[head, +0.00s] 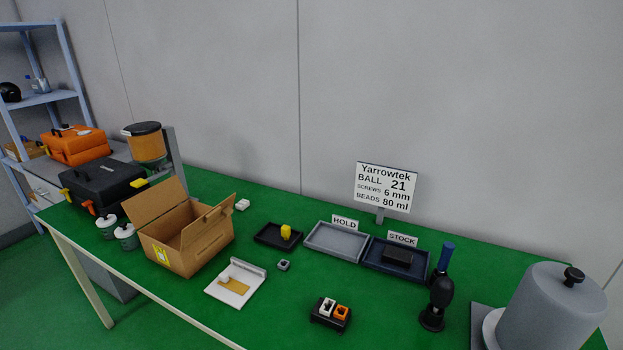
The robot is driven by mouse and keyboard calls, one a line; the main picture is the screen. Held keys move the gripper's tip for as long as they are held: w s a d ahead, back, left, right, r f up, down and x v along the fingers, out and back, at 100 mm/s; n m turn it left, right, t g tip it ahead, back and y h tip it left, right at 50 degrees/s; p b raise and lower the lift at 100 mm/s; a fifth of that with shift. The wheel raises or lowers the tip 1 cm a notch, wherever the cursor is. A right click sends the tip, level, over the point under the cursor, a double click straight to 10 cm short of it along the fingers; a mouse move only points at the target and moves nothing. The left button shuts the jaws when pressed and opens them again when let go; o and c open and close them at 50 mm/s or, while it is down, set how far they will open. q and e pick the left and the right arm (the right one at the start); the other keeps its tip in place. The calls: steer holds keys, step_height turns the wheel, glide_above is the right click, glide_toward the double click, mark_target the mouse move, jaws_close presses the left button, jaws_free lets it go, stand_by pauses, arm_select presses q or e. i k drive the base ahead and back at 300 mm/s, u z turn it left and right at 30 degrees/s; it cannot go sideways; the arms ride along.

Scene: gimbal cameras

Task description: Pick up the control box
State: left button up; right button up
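The control box appears to be the small black box (330,315) with a white and an orange switch or button on top. It sits on the green table top (285,315) near the front edge, right of the middle of the head view. Nothing touches it and its top is in plain sight. Neither of my grippers shows in the head view.
Left of it lies a white tray-like piece (226,291); right stands a black bulb-shaped tool (439,290) with a blue top. Behind are a grey tray (336,241), a navy tray (375,267) holding a black block, and an open cardboard box (172,245).

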mark_target(326, 313)
steer(key=u, duration=0.9)
steer(key=k, duration=1.1)
steer(key=z, duration=1.65)
